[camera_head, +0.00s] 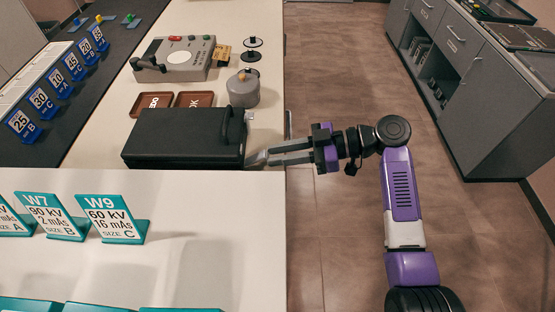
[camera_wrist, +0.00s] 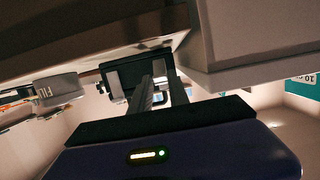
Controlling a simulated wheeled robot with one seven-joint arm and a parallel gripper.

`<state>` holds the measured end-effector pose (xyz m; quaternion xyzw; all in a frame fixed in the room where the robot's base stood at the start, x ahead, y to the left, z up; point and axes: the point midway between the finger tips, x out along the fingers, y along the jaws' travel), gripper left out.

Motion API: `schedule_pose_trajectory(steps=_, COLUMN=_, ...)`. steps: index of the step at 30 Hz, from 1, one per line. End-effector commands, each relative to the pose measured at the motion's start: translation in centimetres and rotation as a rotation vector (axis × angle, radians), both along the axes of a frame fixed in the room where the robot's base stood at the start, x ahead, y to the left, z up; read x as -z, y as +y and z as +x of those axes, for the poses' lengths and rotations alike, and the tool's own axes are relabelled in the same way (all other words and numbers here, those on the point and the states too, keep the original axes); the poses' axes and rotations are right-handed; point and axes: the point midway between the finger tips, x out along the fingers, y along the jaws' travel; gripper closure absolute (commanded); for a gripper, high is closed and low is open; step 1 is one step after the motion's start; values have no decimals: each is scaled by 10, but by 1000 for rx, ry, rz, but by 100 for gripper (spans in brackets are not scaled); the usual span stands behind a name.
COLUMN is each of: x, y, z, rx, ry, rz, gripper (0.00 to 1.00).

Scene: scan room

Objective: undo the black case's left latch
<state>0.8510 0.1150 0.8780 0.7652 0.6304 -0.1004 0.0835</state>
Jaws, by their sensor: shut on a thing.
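The black case (camera_head: 185,136) lies closed on the table in the head view, with its handle on the right-hand side. My gripper (camera_head: 262,158) reaches in from the right, and its fingertips are at the near end of the case's right side. In the wrist view my gripper's fingers (camera_wrist: 158,88) extend to the dark side of the case (camera_wrist: 95,35). The jaws are shut on a small part there, seemingly the left latch; the fingers hide most of it. I cannot tell whether the latch is undone.
A grey control box (camera_head: 180,60), two brown trays (camera_head: 152,104) and a grey canister (camera_head: 243,88) stand behind the case. A white surface with teal sign cards (camera_head: 112,218) is in front. The floor (camera_head: 335,80) to the right is open, up to grey cabinets (camera_head: 470,80).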

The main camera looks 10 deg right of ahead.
Motion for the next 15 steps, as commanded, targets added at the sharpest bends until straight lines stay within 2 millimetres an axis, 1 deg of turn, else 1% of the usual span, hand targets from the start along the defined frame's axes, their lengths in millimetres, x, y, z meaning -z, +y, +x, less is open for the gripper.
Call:
schedule_pose_trajectory(steps=1, x=5, y=-1, z=1, rx=3, ry=-4, rz=15, gripper=100)
schedule_pose_trajectory(steps=15, x=4, y=-2, z=0, rx=2, ry=-11, rz=60, gripper=100)
